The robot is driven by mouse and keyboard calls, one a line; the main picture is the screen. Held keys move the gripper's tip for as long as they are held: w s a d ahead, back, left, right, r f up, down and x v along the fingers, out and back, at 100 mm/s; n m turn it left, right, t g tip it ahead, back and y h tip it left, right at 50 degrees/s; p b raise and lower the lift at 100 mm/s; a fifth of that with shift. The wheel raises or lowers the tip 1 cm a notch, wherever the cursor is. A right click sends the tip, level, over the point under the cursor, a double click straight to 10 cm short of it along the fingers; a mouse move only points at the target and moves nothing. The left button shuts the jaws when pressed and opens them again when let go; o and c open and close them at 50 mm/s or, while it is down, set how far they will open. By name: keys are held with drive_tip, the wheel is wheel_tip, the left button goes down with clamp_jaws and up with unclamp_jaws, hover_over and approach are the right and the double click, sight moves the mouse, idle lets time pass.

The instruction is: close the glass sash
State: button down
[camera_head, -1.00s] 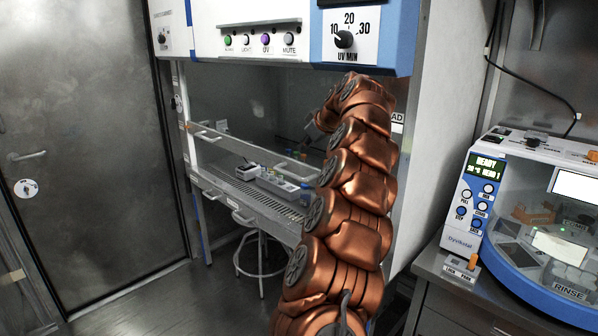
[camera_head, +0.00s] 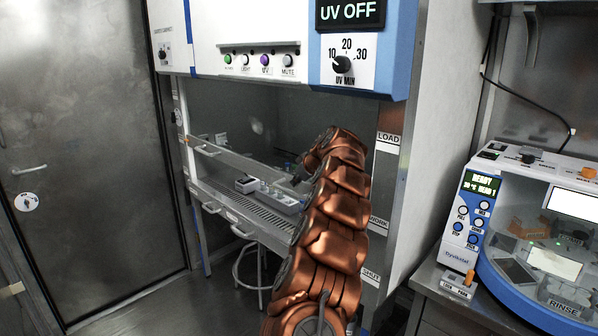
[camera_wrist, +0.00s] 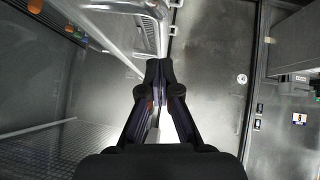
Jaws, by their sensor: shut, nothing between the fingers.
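The cabinet's glass sash (camera_head: 225,112) shows as a dark, see-through pane under the white panel. A pale metal rail (camera_head: 236,160) with a handle runs along its lower edge, above the work surface, so an opening shows below it. My gripper (camera_head: 297,176) is at the right end of this rail, mostly hidden by my copper arm. In the wrist view my gripper (camera_wrist: 159,68) is shut and empty. Its tips are close to a metal rail and handle (camera_wrist: 148,32); I cannot tell whether they touch.
The cabinet's right post carries LOAD (camera_head: 388,138), WORK (camera_head: 379,223) and SHUT labels. Small boxes and a rack (camera_head: 275,197) stand on the work surface. A stool (camera_head: 250,265) is below. A blue and white machine (camera_head: 540,230) stands at the right. Floor is free at the left.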

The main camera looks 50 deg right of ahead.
drive_tip(key=shift+d+f+p, duration=0.2)
drive_tip(key=shift+f+p, duration=0.15)
drive_tip(key=shift+f, duration=0.95)
wheel_tip(320, 180, down, 21)
drive_tip(key=b, duration=1.9)
drive_tip(key=shift+s+a+f, duration=0.1)
drive_tip(key=shift+s+f, duration=0.05)
drive_tip(key=s+a+r, duration=0.2)
drive_tip(key=s+r, duration=0.5)
drive_tip(key=r, duration=0.5)
drive_tip(key=shift+b, duration=0.35)
